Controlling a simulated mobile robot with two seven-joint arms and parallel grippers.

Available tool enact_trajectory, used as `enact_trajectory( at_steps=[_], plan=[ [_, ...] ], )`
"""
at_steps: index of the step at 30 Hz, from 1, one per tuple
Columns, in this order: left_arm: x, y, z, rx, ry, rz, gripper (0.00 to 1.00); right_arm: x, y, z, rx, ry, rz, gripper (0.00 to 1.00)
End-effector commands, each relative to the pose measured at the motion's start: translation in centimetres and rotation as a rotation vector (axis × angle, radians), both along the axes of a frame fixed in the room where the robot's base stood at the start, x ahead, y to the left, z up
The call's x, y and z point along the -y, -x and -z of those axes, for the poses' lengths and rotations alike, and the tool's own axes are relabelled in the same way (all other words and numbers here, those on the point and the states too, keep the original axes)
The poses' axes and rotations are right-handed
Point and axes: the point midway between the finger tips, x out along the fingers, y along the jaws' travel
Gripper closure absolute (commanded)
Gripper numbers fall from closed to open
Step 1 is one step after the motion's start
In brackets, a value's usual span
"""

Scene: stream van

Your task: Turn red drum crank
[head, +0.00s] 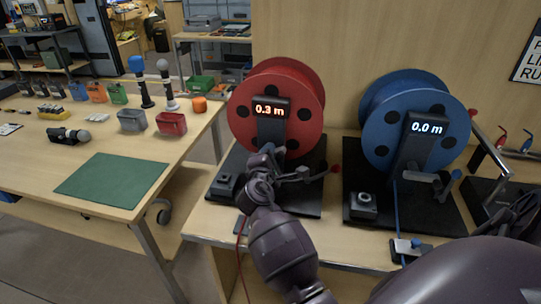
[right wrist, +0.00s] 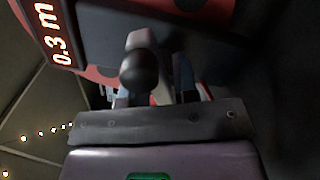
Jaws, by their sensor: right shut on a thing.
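The red drum (head: 308,100) stands upright on a black base, and its display (head: 270,108) reads 0.3 m. My right gripper (head: 267,160) is at the front of this drum, below the display. It is shut on the crank's dark handle; the rounded dark handle (right wrist: 139,72) shows close up in the right wrist view. A grey metal arm (head: 300,174) with a red knob (head: 335,168) sticks out to the right of the gripper. My gripper hides part of the crank. My left gripper is not in view.
A blue drum (head: 375,110) reading 0.0 m stands close on the right, with its own crank (head: 430,179). A small black box (head: 226,184) is left of my gripper. A red cable (head: 240,250) hangs down the bench front. A table with a green mat (head: 112,180) is at left.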

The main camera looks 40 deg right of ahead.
Motion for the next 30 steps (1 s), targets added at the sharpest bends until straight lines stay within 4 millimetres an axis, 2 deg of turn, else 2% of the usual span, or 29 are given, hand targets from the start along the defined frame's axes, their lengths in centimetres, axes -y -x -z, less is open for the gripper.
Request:
enact_trajectory(
  at_steps=[30],
  plan=[
    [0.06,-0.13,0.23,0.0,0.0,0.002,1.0,-0.01,-0.01,0.11,0.056,-0.047,-0.001,0.96]
  ],
)
